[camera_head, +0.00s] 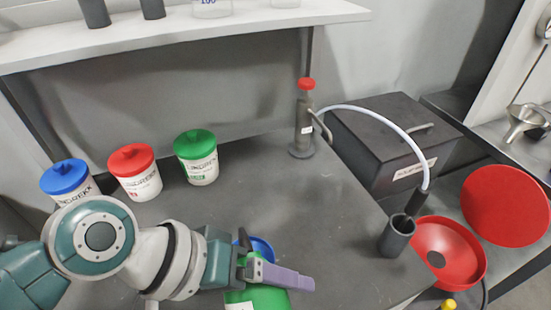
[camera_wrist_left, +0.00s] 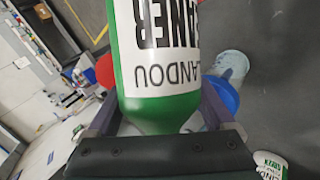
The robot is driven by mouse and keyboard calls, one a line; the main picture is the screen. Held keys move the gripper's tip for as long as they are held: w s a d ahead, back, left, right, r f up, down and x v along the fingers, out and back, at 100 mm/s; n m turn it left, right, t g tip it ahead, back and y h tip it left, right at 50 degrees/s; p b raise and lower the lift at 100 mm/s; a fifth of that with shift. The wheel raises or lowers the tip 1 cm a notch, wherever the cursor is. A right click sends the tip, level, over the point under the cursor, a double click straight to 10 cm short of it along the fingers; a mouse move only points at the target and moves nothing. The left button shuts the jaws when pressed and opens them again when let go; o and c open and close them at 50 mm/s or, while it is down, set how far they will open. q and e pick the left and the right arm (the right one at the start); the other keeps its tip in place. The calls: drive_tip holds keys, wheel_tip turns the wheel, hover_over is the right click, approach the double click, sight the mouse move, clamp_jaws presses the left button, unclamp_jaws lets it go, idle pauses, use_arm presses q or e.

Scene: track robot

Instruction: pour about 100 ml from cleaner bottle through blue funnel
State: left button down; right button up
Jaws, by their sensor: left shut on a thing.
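My left gripper (camera_head: 270,274) is shut on the green cleaner bottle (camera_head: 262,296). In the left wrist view the bottle (camera_wrist_left: 160,107) sits between the purple fingers, its white label (camera_wrist_left: 165,45) reading upside down. Its mouth is not visible, so I cannot tell its tilt or whether anything flows. The blue funnel (camera_head: 262,249) shows partly behind the gripper. In the left wrist view a blue rounded part (camera_wrist_left: 222,97), likely the funnel, is partly hidden behind the bottle, close to a pale translucent vessel (camera_wrist_left: 231,65). My right gripper is out of view.
Jars with blue (camera_head: 65,177), red (camera_head: 132,160) and green (camera_head: 196,145) lids stand at the back left. Mid-table is clear.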

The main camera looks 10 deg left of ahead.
use_arm(q)
drive_tip(key=shift+f+b, duration=0.45)
drive_tip(key=shift+f, duration=0.05)
idle(0.7)
